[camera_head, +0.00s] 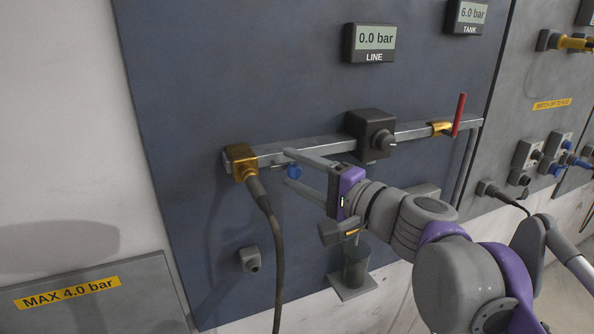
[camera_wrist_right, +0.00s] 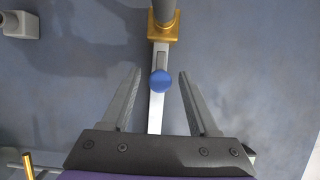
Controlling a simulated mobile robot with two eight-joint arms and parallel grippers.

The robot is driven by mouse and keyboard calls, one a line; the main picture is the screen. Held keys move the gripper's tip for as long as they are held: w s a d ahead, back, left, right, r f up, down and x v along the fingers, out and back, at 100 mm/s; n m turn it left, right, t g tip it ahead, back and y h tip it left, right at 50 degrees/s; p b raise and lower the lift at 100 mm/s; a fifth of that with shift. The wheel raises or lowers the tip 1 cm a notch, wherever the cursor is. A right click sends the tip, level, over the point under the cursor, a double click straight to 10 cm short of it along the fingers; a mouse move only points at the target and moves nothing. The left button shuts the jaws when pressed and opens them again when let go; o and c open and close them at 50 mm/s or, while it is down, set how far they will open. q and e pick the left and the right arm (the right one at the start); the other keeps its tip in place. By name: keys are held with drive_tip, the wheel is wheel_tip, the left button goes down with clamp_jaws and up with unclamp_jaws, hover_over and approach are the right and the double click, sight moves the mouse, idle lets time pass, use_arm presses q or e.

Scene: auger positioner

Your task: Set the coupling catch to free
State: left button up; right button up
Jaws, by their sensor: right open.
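A blue round knob (camera_head: 293,171), seemingly the coupling catch, sits on the rail just right of the brass coupling block (camera_head: 240,158). A dark hose (camera_head: 270,215) hangs from the brass block. My right gripper (camera_head: 287,167) is open, with one finger above and one below the knob. In the right wrist view the blue knob (camera_wrist_right: 160,81) lies between the two spread fingers, with a gap on each side. The brass block (camera_wrist_right: 164,27) shows beyond it. I cannot tell the knob's depth between the fingers, or any catch marking. My left gripper is not in view.
A grey rail (camera_head: 300,148) runs across the blue panel, carrying a dark valve box (camera_head: 372,133). A red lever (camera_head: 459,114) is at its right end. The LINE display (camera_head: 375,38) reads 0.0 bar, the TANK display (camera_head: 470,15) 6.0 bar. A dark cup (camera_head: 351,268) stands below.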

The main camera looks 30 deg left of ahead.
drive_tip(key=v, duration=1)
drive_tip(key=shift+d+b, duration=0.4)
drive_tip(key=shift+b, duration=0.05)
